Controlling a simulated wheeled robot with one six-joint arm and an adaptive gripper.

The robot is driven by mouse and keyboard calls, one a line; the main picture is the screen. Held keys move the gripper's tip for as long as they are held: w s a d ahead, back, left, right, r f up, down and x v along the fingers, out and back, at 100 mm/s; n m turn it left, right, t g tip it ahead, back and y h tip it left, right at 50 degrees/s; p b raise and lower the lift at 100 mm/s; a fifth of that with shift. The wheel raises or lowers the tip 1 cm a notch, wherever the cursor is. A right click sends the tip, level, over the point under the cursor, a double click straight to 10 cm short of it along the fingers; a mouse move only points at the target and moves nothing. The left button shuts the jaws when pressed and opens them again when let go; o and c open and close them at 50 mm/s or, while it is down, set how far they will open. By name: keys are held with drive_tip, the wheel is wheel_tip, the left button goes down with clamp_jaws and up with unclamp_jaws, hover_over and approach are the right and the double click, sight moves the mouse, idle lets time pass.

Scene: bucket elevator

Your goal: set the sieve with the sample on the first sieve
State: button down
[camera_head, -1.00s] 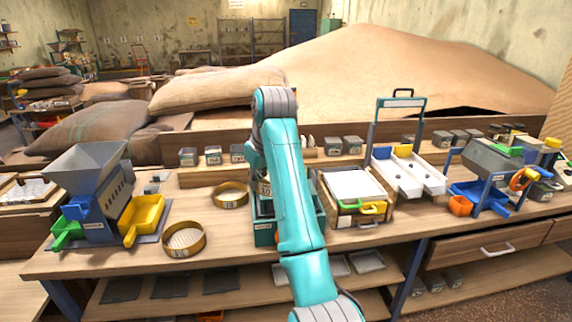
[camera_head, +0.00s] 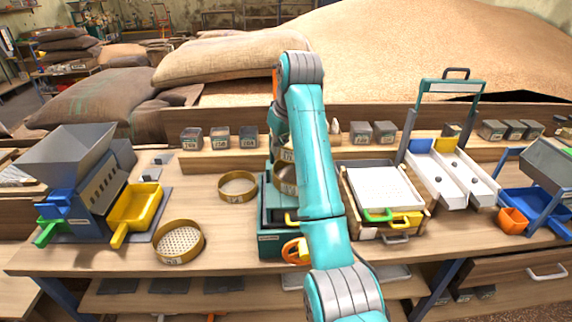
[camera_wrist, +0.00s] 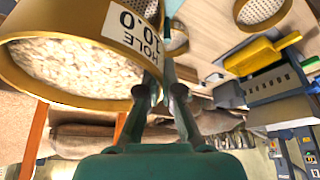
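The sieve with the sample (camera_wrist: 75,55) is a brass ring full of pale flakes, labelled "HOLE 10.0", large at the upper left of the wrist view. My gripper (camera_wrist: 163,75) has its fingers close together on this sieve's wall. In the head view the sieve (camera_head: 287,155) shows only partly, behind my arm. Just below it, another brass sieve (camera_head: 286,181) sits on the teal sieve shaker (camera_head: 272,215). My arm hides the fingers and most of both sieves there, so I cannot tell whether they touch.
An empty brass ring sieve (camera_head: 238,187) and a perforated sieve (camera_head: 179,241) lie on the bench to the left. The grey mill (camera_head: 75,180) with its yellow tray (camera_head: 136,206) stands farther left. A wooden-framed white tray (camera_head: 383,190) stands close right of the shaker.

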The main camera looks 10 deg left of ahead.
sight(279, 178)
drive_tip(key=shift+f, duration=3.25)
drive_tip(key=c, duration=1.8)
unclamp_jaws()
drive_tip(key=shift+f, duration=0.15)
drive_tip(key=o, duration=0.5)
